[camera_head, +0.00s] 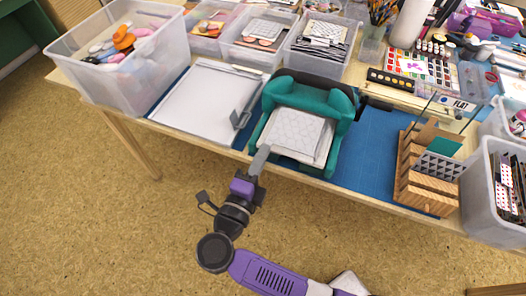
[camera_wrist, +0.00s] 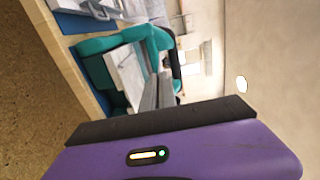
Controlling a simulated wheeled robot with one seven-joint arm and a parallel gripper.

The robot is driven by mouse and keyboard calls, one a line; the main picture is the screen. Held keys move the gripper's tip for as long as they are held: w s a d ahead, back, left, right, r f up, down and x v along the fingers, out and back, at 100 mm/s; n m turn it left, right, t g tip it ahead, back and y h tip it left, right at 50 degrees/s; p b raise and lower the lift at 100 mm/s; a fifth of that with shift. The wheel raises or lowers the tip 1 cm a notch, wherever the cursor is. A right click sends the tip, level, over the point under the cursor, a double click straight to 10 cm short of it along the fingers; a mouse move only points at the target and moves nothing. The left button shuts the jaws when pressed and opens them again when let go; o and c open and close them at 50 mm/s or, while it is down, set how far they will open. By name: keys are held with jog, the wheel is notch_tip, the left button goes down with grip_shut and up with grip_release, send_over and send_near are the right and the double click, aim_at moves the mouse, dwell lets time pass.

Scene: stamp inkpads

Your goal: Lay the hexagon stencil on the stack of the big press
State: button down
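The big press (camera_head: 340,104) is teal with a dark top edge and stands at the table's front edge. On its bed lies a stack of pale sheets (camera_head: 318,150). The top piece, a white sheet with a faint hexagon-like pattern (camera_head: 292,130), looks like the hexagon stencil and lies slightly skewed. My gripper (camera_head: 261,158) is at the stack's front-left side, its grey fingers together. I see nothing clearly between them, and whether they touch the sheet is unclear. The wrist view shows the teal press (camera_wrist: 95,66) and pale stack (camera_wrist: 127,72) beside the fingers (camera_wrist: 160,92).
A white flat press or tray (camera_head: 205,100) lies left of the big press. A wooden rack (camera_head: 425,188) at right holds a grey lattice plate (camera_head: 438,165) and a teal piece. Clear bins stand at both sides and behind. Blue mat (camera_head: 370,150) is bare between press and rack.

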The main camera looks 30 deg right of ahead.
jog(key=shift+a, duration=0.1)
jog(key=shift+f+b, duration=0.5)
jog(key=shift+f, duration=0.3)
jog(key=shift+f, duration=0.1)
jog(key=shift+w+f, duration=0.1)
jog(key=shift+w+d+f+b, duration=0.35)
jog(key=shift+d+f+b, duration=0.15)
jog(key=shift+f, duration=0.15)
jog(key=shift+w+d+f+b, duration=0.3)
jog(key=shift+d+f+b, duration=0.15)
jog(key=shift+f, duration=0.15)
jog(key=shift+w+d+f+b, duration=0.1)
jog(key=shift+d+f+b, duration=0.05)
jog(key=shift+f+b, duration=0.45)
